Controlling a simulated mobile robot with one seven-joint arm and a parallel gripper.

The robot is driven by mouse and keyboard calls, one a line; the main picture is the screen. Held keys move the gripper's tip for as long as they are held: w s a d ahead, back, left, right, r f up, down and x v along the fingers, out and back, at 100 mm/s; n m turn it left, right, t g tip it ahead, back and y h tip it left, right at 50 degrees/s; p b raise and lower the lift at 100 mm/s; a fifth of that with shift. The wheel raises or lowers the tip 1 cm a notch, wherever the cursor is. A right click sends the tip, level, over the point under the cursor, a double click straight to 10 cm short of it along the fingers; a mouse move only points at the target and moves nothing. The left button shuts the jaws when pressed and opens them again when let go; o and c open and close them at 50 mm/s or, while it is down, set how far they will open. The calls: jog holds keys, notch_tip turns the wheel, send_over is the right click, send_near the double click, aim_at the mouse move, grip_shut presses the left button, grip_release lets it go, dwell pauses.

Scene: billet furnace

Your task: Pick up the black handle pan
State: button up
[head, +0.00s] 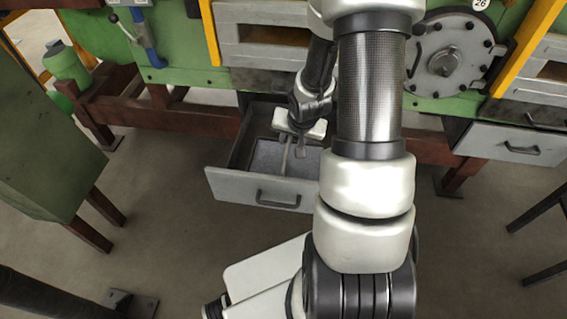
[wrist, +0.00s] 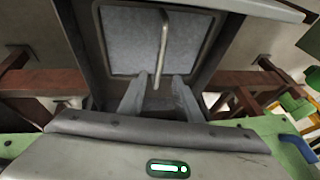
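The drawer (head: 222,186) stands pulled out below the green furnace, with a black handle (head: 278,198) on its grey front. Inside it lies a shallow pan with a grey-blue floor (head: 262,157) and a dark rim; it also shows in the wrist view (wrist: 125,45). A pale grey rod-like handle (wrist: 163,45) rises over the pan. My gripper (head: 294,150) is over the drawer, pointing down. In the wrist view its two fingers (wrist: 158,95) are spread, with the rod's near end between them and no visible grip. My arm hides the drawer's right side.
A closed drawer (head: 500,143) with a black handle is at the right. A green cabinet (head: 45,150) stands at the left and a dark-legged stand at the right edge. Brown beams (head: 150,112) run under the furnace. The floor before the drawer is partly clear.

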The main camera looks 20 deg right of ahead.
aim_at(287, 149)
jog(key=b+x, duration=0.1)
jog(key=x, duration=0.8)
jog(key=shift+s+b+x, duration=0.1)
jog(key=shift+b+x, duration=0.2)
jog(key=shift+x, duration=1.05)
jog(key=shift+s+b+x, duration=0.15)
jog(key=shift+b+x, duration=0.15)
jog(key=shift+x, duration=1)
jog(key=shift+a+f, duration=0.15)
jog(key=shift+f+b, duration=0.25)
jog(key=shift+b, duration=0.1)
grip_shut()
